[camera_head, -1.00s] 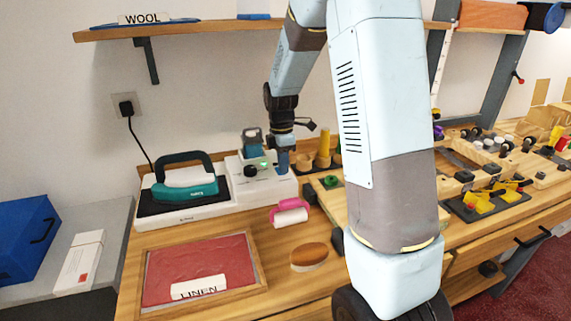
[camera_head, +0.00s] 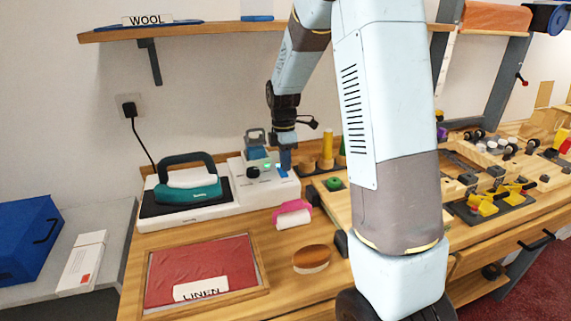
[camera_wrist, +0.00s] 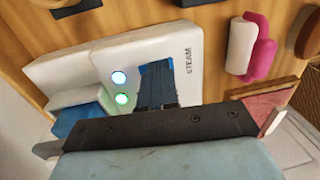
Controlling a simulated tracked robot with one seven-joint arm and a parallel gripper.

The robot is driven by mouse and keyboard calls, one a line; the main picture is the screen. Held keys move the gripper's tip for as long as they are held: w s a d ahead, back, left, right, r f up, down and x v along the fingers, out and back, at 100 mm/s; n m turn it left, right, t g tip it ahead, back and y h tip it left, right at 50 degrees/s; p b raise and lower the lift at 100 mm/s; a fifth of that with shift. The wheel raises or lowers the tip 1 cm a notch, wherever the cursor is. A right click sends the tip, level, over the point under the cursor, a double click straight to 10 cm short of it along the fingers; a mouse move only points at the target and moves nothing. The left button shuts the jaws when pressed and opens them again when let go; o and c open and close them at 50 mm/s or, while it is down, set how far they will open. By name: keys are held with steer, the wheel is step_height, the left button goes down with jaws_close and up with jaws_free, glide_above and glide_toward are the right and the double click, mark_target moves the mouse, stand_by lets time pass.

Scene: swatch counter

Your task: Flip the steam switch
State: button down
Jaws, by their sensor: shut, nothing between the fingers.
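The white steam station (camera_head: 238,203) stands at the back of the counter. In the wrist view its white housing (camera_wrist: 180,60) bears the word STEAM and two lit lights (camera_wrist: 120,88), one near the other. My gripper (camera_head: 285,168) is over the right end of the housing, fingers pointing down. In the wrist view the blue fingers (camera_wrist: 157,68) are shut together with nothing between them, beside the lights. I cannot make out the switch; the fingers may cover it. A black knob (camera_head: 252,172) shows left of the fingers.
A teal iron (camera_head: 188,190) rests on the station's left part. A pink-handled roller (camera_head: 292,214), a brown brush (camera_head: 311,257) and a red linen tray (camera_head: 258,283) lie in front. Wooden spool posts (camera_head: 327,150) stand right of the gripper.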

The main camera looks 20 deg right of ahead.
mark_target(287, 175)
step_height(287, 175, up, 10)
steer(key=s, duration=0.1)
steer(key=shift+s, duration=0.15)
stand_by(0.4)
steer(key=shift+s, duration=0.1)
steer(key=s+r+m+t, duration=0.3)
steer(key=s+r+m, duration=0.2)
steer(key=s+m, duration=0.4)
steer(key=s+d+r+m+t, duration=0.1)
steer(key=s+r+m+t, duration=0.3)
steer(key=s+m, duration=0.5)
steer(key=s+r, duration=0.1)
steer(key=s, duration=0.8)
steer(key=shift+s, duration=0.3)
